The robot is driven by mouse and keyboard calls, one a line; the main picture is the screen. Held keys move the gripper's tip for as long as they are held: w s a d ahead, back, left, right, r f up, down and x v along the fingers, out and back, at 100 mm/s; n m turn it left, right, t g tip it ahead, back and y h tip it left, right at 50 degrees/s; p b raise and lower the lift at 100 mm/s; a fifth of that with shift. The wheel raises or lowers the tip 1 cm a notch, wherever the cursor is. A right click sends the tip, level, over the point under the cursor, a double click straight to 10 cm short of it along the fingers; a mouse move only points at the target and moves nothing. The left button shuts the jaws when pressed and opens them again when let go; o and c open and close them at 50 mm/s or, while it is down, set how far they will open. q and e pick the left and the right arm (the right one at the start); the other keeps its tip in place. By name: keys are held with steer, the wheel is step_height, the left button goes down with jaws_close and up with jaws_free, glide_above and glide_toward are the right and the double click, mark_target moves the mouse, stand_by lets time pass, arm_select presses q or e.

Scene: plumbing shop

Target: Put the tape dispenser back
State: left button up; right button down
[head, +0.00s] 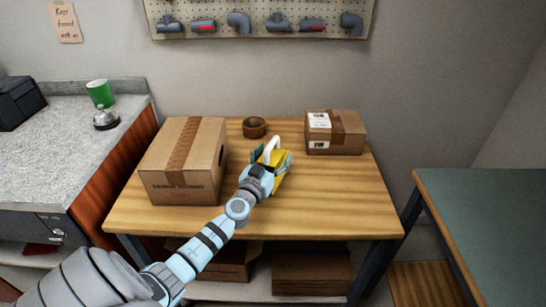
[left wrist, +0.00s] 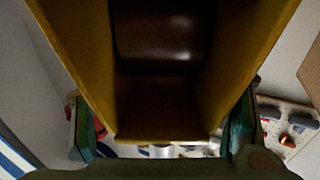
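The tape dispenser (head: 279,182) is a yellow body with a white curved part, over the middle of the wooden table. My left gripper (head: 270,160) has its fingers on either side of it, closed onto its sides. In the left wrist view the yellow dispenser (left wrist: 160,125) fills the middle, with a dark brown rounded surface inside it, and my left gripper's green-padded fingers (left wrist: 160,135) flank it. I cannot tell whether the dispenser touches the table. My right gripper is not in view.
On the wooden table (head: 330,215) stand a large carton (head: 215,180) at left, a small brown round thing (head: 254,127) at the back and a small labelled box (head: 350,146) at back right. The table's front right is clear. A pegboard (head: 260,8) of pipe fittings hangs behind.

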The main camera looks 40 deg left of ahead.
arm_select(q)
steer(key=shift+r, duration=0.1)
steer(key=shift+r+p, duration=0.2)
steer(key=shift+p, duration=0.1)
steer(key=b+v, duration=0.1)
steer(key=v, duration=1)
steer(key=shift+s+f+b, duration=0.2)
steer(key=shift+s+b, duration=0.1)
steer(key=shift+b, duration=0.05)
steer(key=shift+s+d, duration=0.1)
steer(key=shift+s, duration=0.15)
